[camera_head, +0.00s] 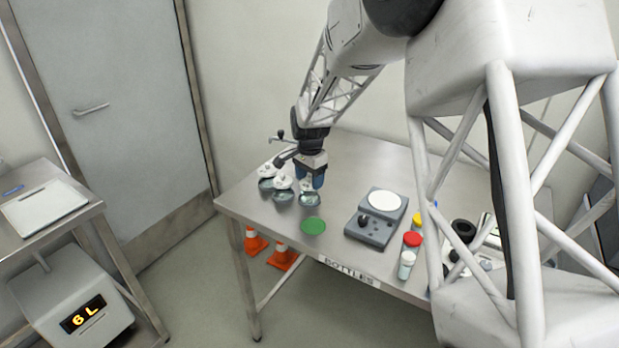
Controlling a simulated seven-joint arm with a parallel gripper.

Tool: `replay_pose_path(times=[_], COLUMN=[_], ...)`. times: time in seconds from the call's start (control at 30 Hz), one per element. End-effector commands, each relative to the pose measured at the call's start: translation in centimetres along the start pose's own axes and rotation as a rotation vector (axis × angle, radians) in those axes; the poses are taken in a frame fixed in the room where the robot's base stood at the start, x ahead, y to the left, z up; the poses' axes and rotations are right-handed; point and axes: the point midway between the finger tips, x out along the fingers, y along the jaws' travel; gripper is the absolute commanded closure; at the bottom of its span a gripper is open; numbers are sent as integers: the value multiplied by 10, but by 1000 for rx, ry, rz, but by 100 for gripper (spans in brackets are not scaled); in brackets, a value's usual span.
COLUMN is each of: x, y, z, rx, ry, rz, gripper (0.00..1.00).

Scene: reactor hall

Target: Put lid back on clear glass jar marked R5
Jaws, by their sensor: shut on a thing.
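My gripper (309,183) points down over the left part of the steel table. It is shut on a small pale thing, probably the lid, mostly hidden by the fingers. A clear glass jar (311,198) stands directly below the gripper. Whether the lid touches its rim cannot be told. Two more clear jars with white lids stand close to its left, one (283,195) nearer and one (266,184) further left. No R5 mark can be read on any jar at this size.
A green disc (313,226) lies on the table (352,158) in front of the jars. A grey device with a round white plate (384,200) stands to the right, then bottles with red (412,239) and yellow caps. Orange cones (282,257) stand under the table.

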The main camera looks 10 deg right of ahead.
Motion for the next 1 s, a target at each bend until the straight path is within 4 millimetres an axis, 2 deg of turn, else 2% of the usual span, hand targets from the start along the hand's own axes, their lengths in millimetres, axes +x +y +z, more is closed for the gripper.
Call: replay_pose_path(times=[0.47, 0.5, 0.63, 0.67, 0.83, 0.87, 0.9, 1.0], x=[0, 0, 0, 0, 0, 0, 0, 0], y=[0, 0, 0, 0, 0, 0, 0, 0], z=[0, 0, 0, 0, 0, 0, 0, 0], rx=[0, 0, 0, 0, 0, 0, 0, 0], ry=[0, 0, 0, 0, 0, 0, 0, 0], rz=[0, 0, 0, 0, 0, 0, 0, 0], gripper=[63, 32, 12, 8, 8, 6, 0, 0])
